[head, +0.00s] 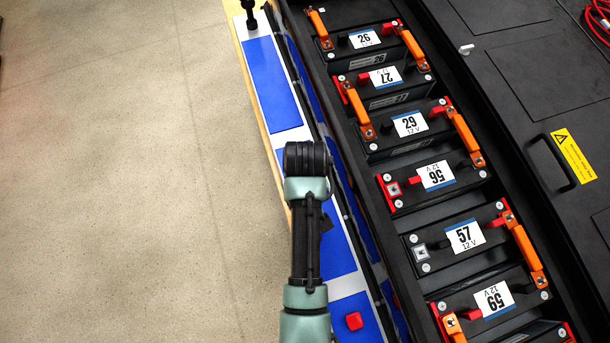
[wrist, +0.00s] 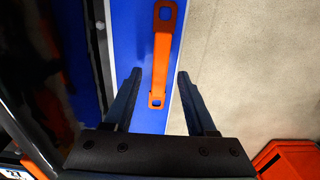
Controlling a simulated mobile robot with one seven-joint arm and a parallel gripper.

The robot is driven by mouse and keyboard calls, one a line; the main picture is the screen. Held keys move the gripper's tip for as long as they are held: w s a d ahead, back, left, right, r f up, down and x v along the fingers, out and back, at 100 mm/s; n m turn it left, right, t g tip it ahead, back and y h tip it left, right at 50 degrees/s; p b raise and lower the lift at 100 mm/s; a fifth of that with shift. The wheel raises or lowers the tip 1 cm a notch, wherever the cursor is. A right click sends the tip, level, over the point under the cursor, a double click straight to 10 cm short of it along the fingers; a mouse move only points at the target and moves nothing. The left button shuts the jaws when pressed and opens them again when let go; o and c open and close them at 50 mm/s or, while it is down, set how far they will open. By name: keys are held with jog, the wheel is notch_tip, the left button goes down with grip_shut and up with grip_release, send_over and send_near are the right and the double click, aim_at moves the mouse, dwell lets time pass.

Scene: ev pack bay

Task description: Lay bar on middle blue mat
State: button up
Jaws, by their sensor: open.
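An orange bar (wrist: 161,55) with a hole at each end lies lengthwise on a blue mat (wrist: 138,40) in the wrist view. My gripper (wrist: 160,74) is open, with one finger on each side of the bar's near end and a visible gap on both sides. In the head view my arm stands over the middle blue mat (head: 338,255), and the bar is hidden behind it. The far blue mat (head: 270,85) is bare on its visible surface. The near blue mat (head: 372,325) carries a small red cap (head: 354,321).
The black pack with numbered modules (head: 437,175) runs along the right; several modules carry orange bars (head: 467,138). A dark upright tool (head: 249,12) stands at the strip's far end. Open floor (head: 130,170) is at left. A red-orange object (wrist: 290,160) shows at the wrist view's corner.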

notch_tip(320, 180, up, 10)
jog(key=shift+f, duration=0.15)
jog(key=w+r+t, duration=0.5)
jog(key=w+r, duration=0.3)
jog(key=w, duration=0.2)
jog(key=w+r+m+t, duration=0.1)
jog(key=w+r+t, duration=0.35)
jog(key=r, duration=0.75)
jog(key=w+r+m+t, duration=0.1)
jog(key=w+r+t, duration=0.35)
jog(key=r, duration=0.75)
jog(key=s+r+t, duration=0.4)
jog(key=s+r, duration=0.1)
jog(key=r, duration=0.5)
jog(key=s+r+m+t, duration=0.1)
jog(key=s+r+t, duration=0.4)
jog(key=r, duration=0.6)
jog(key=s+r+t, duration=0.4)
jog(key=s+r, duration=0.1)
jog(key=r, duration=0.5)
jog(key=shift+r+m, duration=0.15)
jog(key=shift+m, duration=0.25)
jog(key=shift+d, duration=0.1)
